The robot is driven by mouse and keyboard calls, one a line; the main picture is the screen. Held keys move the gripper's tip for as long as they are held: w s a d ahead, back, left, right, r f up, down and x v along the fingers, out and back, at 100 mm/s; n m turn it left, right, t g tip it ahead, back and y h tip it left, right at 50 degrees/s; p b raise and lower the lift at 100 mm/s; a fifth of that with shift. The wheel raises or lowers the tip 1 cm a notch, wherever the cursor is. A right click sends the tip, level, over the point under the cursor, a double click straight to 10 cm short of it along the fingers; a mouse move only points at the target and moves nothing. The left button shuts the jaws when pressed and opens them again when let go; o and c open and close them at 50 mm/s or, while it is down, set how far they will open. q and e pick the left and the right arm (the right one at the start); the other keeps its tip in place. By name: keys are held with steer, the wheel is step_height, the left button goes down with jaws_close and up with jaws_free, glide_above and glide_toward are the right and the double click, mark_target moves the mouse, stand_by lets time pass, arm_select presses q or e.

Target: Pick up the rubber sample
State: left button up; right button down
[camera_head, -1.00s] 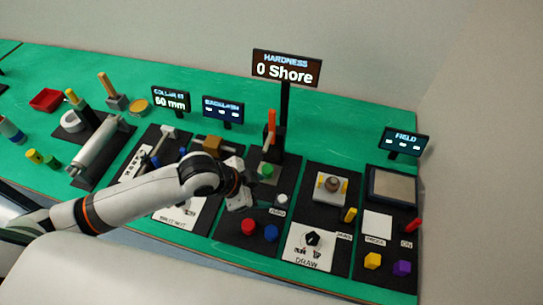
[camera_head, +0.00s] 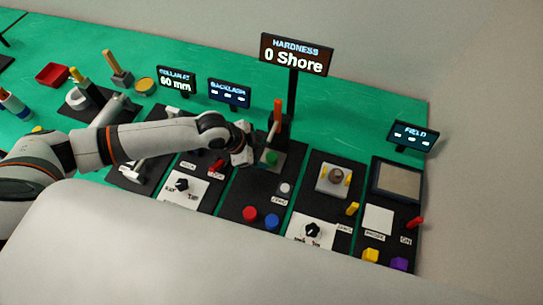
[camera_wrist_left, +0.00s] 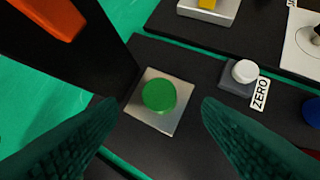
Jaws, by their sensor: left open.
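A short green cylinder (camera_head: 271,157) sits on a square metal plate under the hardness tester. In the left wrist view the green cylinder (camera_wrist_left: 158,95) stands on the bare plate (camera_wrist_left: 150,119). A red (camera_head: 250,213) and a blue cylinder (camera_head: 271,221) stand nearer on the same black base. Which one is the rubber sample is not labelled. My left gripper (camera_head: 252,152) is just left of the green cylinder. In the wrist view its open fingers (camera_wrist_left: 158,112) flank the green cylinder, apart from it, with nothing between them touching. My right gripper is not in view.
The tester's dark post with an orange handle (camera_head: 278,110) rises close behind the green cylinder. The hardness display (camera_head: 297,55) reads 0 Shore. A white ZERO button (camera_wrist_left: 245,71) sits right of the plate. A neighbouring station (camera_head: 333,181) stands to the right.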

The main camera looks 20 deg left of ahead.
mark_target(271, 157)
arm_select(q)
steer(key=p+x, duration=0.1)
steer(key=x, duration=0.2)
steer(key=shift+d+f, duration=0.1)
steer(key=shift+d, duration=0.2)
steer(key=shift+w+d+f, duration=0.15)
steer(key=shift+w+f, duration=0.1)
steer(key=shift+f, duration=0.2)
steer(key=c, duration=1.1)
steer(key=shift+r+p, duration=0.15)
steer(key=shift+p, duration=0.2)
steer(key=shift+c, duration=0.2)
